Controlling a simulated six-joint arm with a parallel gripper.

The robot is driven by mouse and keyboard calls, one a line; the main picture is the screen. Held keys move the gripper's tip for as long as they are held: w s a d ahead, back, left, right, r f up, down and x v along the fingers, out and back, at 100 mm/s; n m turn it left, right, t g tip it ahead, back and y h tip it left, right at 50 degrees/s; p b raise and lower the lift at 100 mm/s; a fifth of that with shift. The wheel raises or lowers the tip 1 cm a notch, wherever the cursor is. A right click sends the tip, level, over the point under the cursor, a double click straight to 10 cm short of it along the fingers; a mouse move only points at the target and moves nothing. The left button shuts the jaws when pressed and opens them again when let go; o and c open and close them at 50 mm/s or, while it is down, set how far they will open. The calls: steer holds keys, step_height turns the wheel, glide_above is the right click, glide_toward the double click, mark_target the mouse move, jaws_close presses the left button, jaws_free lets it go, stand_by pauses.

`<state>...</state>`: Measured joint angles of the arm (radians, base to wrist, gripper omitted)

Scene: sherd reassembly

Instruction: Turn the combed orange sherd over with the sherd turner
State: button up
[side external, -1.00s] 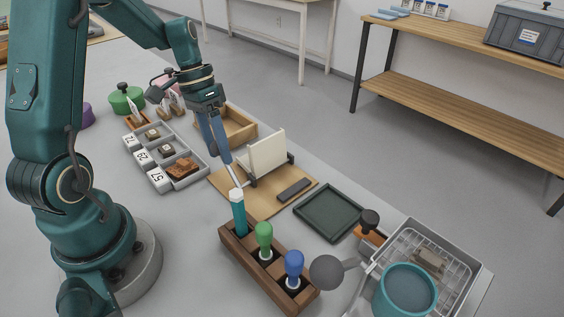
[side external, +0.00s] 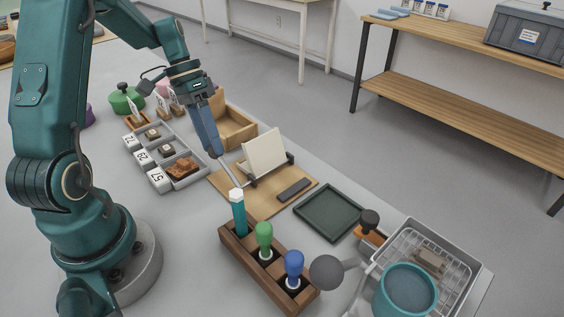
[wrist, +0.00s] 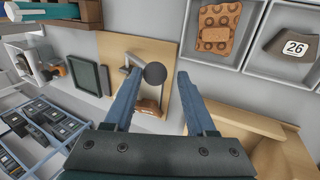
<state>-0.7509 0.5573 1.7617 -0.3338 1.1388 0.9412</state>
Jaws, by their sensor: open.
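The sherd turner is a wooden board (side external: 265,206) with a cream flap (side external: 265,150) standing tilted on a dark hinge. A thin grey lever (side external: 231,175) rises from its left side. In the wrist view, the lever's dark ball knob (wrist: 155,74) shows between the fingertips of my open gripper (wrist: 160,76). In the side view my gripper (side external: 217,154) is at the lever's upper end, hiding the knob; contact cannot be told. An orange-brown piece (wrist: 147,105), partly hidden by a finger, lies at the turner in the wrist view; its combing cannot be made out.
A grey sorting tray (side external: 187,180) left of the turner holds sherds, including an orange one with ring marks (wrist: 218,27). A wooden box (side external: 236,133) stands behind. A tool rack (side external: 265,278), green tray (side external: 330,212) and wire basket (side external: 425,240) stand in front and right.

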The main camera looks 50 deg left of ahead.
steer(key=shift+v, duration=1.35)
steer(key=shift+d, duration=0.1)
steer(key=s+d+r+m+t+y, duration=0.1)
steer(key=d+r+m+t+y, duration=0.2)
steer(key=d+r, duration=0.65)
steer(key=s+d+f+n+t+y, duration=0.1)
steer(key=s+d+n+t, duration=0.1)
steer(key=s, duration=0.6)
steer(key=d+n, duration=0.1)
steer(key=d, duration=0.1)
steer(key=shift+d+f+t+y, duration=0.3)
steer(key=shift+d+f+y, duration=0.1)
steer(key=shift+s, duration=0.1)
